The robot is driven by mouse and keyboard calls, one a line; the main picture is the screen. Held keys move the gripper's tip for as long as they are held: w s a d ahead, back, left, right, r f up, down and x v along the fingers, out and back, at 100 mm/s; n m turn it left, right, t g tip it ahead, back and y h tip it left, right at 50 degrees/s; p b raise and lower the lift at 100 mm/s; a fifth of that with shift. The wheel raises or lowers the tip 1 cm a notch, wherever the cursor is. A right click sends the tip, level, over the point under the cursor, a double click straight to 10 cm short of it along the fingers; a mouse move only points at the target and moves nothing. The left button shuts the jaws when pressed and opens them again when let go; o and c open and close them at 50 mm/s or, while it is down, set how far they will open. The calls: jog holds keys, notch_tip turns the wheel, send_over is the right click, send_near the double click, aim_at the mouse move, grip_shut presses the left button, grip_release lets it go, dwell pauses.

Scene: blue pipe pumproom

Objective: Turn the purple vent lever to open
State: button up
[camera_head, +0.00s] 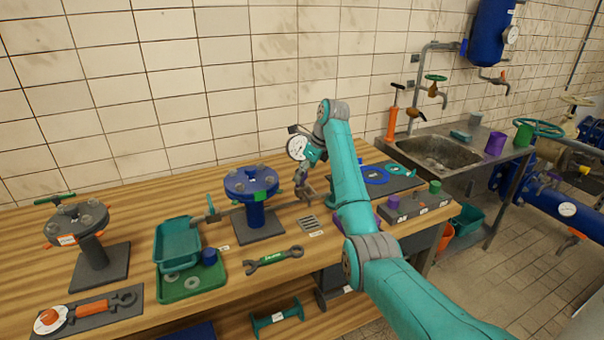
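I cannot clearly make out a purple vent lever. A purple patch (378,219) shows beside my arm over the bench, mostly hidden by the arm, and its shape is unclear. My gripper (305,194) points down over the bench, just right of the blue flanged pipe stand (251,184). Nothing is visible in the gripper, but its fingers are too small to tell whether they are open. A teal lever (211,204) stands on the left side of the blue stand. A white-faced gauge (297,147) shows behind my wrist.
A green wrench (273,260), a slotted grate (310,224) and a teal tray (178,243) lie on the bench. A dark block (416,207) with purple and green pegs is at right. A dark flanged stand (78,221) is at left. A sink (437,152) stands beyond.

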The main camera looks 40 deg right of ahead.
jog(key=shift+w+a+f, duration=0.1)
jog(key=shift+w+f, duration=0.15)
jog(key=shift+f, duration=0.35)
jog(key=c, duration=1.2)
jog(key=shift+o, duration=0.2)
jog(key=shift+n, duration=0.3)
jog(key=n, duration=0.2)
jog(key=n+g+y, duration=0.1)
jog(key=n, duration=0.1)
jog(key=shift+y, duration=0.3)
jog(key=n+g, duration=0.1)
jog(key=n, duration=0.1)
jog(key=n+g+y, duration=0.1)
jog(key=n, duration=0.2)
jog(key=shift+w+n, duration=0.1)
jog(key=shift+n, duration=0.2)
